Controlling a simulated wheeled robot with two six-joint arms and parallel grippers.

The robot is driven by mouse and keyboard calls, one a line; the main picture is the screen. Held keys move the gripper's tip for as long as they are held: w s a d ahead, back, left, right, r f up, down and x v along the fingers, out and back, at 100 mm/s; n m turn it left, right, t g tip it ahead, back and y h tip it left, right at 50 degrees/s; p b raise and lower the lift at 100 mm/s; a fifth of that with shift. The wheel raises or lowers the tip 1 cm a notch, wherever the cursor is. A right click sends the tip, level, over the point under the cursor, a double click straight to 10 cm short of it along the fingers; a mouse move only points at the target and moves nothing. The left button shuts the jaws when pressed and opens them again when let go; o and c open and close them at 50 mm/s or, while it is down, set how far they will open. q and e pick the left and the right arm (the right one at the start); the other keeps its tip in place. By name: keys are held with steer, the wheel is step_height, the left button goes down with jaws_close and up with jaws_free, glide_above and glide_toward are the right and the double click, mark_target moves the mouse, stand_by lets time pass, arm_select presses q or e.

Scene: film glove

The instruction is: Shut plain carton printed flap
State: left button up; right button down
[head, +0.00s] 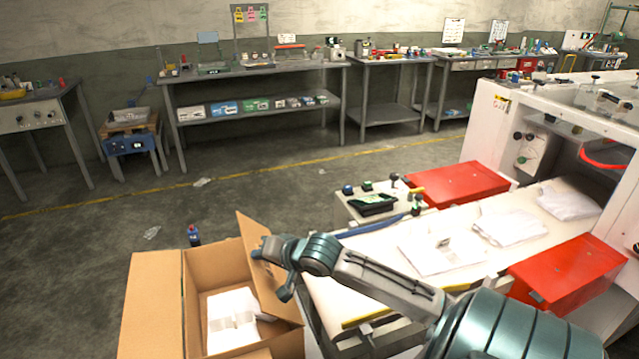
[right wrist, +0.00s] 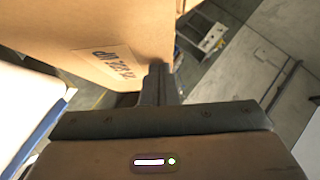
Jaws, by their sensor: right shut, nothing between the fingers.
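A plain brown carton (head: 190,290) stands open at the lower left of the head view, with white folded items (head: 232,318) inside. Its left flap (head: 152,305) is folded outward. Its right flap (head: 268,285) stands up, tilted. My right gripper (head: 262,252) is at this flap's upper part and covers some of it. In the right wrist view, cardboard with a printed label (right wrist: 108,66) fills the upper left, and my shut, empty right fingers (right wrist: 159,82) are right beside its edge; contact is unclear. My left gripper is not in view.
A white conveyor table (head: 440,250) with bagged white garments and red boxes (head: 567,270) lies right of the carton, beneath my right arm. A small dark bottle (head: 193,236) stands on the floor behind the carton. The floor further back is mostly clear, up to the benches.

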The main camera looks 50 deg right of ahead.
steer(key=w+a+f+n+g+h+p, duration=0.3)
steer(key=a+f+h+p, duration=0.2)
steer(key=f+p, duration=0.1)
steer(key=shift+f+n+g+p, duration=0.3)
steer(key=shift+f+g, duration=0.1)
steer(key=shift+f, duration=0.45)
steer(key=shift+a, duration=0.15)
